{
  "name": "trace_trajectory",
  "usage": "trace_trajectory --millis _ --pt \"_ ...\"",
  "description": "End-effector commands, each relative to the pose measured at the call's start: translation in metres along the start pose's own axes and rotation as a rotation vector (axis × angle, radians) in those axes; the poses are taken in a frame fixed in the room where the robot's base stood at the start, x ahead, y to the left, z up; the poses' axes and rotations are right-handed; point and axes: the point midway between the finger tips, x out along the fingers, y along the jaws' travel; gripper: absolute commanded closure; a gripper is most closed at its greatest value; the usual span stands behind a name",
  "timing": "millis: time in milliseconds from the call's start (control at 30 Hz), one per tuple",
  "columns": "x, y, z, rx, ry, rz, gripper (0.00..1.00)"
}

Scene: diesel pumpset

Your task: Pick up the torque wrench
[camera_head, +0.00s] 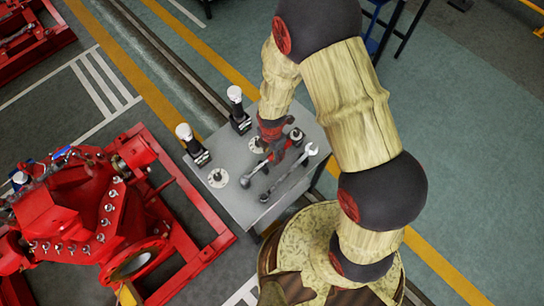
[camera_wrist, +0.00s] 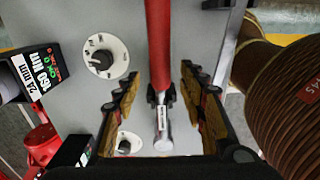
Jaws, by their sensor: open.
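The torque wrench (camera_wrist: 160,60) has a red shaft and a bright metal end. It lies on the grey table top and runs up and down the middle of the wrist view. My gripper (camera_wrist: 159,82) is open, with one finger on each side of the wrench and visible gaps between. In the head view my gripper (camera_head: 274,155) is over the table and hides part of the tools beneath it. Whether the fingers are down at the wrench's height is hard to tell.
A grey metal spanner (camera_head: 290,175) lies beside it on the table (camera_head: 240,207). Black stands with white tops (camera_head: 193,145) (camera_head: 238,110) and round white dials (camera_head: 218,177) are on the left side. A red pumpset (camera_head: 85,215) stands left of the table.

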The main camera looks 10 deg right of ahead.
Motion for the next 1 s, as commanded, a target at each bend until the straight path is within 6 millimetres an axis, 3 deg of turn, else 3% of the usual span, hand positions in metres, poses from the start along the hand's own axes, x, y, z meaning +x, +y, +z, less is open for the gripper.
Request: trace_trajectory --millis 233,567,1000 --pt "0.033 -0.001 0.001 0.001 0.001 -0.003 0.58" --pt "0.037 0.000 0.001 0.002 0.000 0.000 0.59" --pt "0.037 0.000 0.001 0.002 0.000 -0.001 0.84"
